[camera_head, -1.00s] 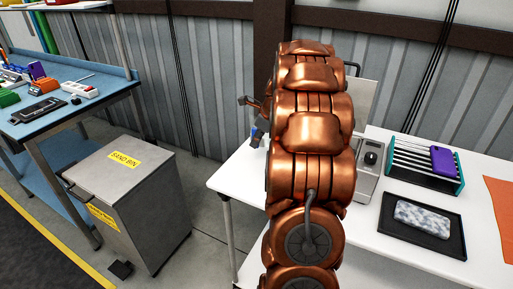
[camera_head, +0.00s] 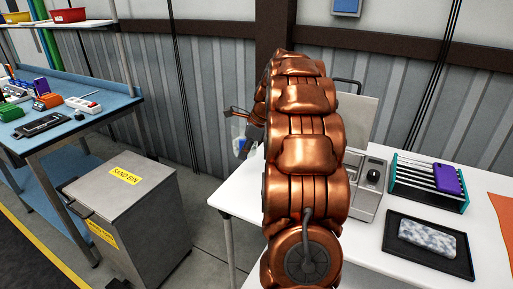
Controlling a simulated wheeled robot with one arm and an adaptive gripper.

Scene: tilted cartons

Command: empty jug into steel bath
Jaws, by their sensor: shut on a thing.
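A small clear vessel with blue in it, which looks like the jug (camera_head: 240,144), shows just left of my arm, above the back left part of the white table. My gripper (camera_head: 247,137) is mostly hidden behind my copper arm and is shut on this vessel. Its tilt and contents are too small to tell. The steel bath (camera_head: 368,205) stands on the white table to the right of my arm. Its lid (camera_head: 357,120) stands up at the back. My arm covers its left part, and its opening is hidden.
The white table (camera_head: 480,215) also holds a black tray (camera_head: 395,258) with a speckled slab, and a teal rack (camera_head: 400,190) with a purple item. A steel sand bin (camera_head: 140,215) stands on the floor at left, beside a blue workbench (camera_head: 100,95). Corrugated wall behind.

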